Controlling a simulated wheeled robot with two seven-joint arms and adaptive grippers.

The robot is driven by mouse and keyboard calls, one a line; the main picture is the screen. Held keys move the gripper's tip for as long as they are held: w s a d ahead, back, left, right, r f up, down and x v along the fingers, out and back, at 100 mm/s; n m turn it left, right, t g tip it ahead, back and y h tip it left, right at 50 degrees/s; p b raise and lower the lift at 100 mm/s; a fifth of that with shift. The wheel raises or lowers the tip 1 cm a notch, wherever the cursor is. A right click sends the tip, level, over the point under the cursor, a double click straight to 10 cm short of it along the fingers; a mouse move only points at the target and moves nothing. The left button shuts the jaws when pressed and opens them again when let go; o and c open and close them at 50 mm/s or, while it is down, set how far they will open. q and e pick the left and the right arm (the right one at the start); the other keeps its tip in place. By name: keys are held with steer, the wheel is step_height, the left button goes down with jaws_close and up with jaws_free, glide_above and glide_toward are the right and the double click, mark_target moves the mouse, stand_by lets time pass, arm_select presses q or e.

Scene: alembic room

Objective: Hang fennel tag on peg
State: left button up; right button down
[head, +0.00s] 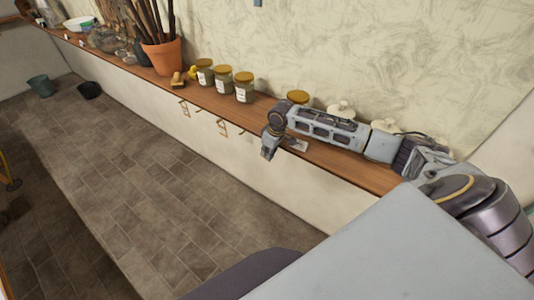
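Small pegs stick out along the front edge of the wooden shelf (152,77). Small tag-like pieces hang there, one at the left (184,108) and one further right (222,127). A bare-looking peg (240,133) is just left of my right gripper. My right gripper (267,154) points down at the shelf's front edge; its fingers are small and dark, and I cannot tell if they hold anything. A small white card (298,146) lies on the shelf beside my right arm. I cannot read which tag is fennel. My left gripper is out of view.
Jars with yellow lids (223,80) stand on the shelf, with another (298,97) behind my arm. A terracotta pot (162,56) holds long sticks. White lidded pots (341,108) stand behind my arm.

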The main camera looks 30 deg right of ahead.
steer(key=c, duration=1.7)
jaws_free()
steer(key=shift+s+d+f, duration=0.4)
steer(key=shift+d+f, duration=0.4)
steer(key=shift+d, duration=0.05)
steer(key=shift+r, duration=0.2)
steer(key=shift+w+r, duration=0.3)
steer(key=shift+r, duration=0.4)
steer(key=shift+o, duration=0.7)
steer(key=v, duration=0.7)
steer(key=shift+w+a, duration=0.2)
steer(key=shift+a, duration=0.15)
steer(key=shift+s+a+r, duration=0.15)
steer(key=shift+a+r, duration=0.25)
steer(key=shift+a, duration=0.05)
steer(key=shift+s, duration=0.2)
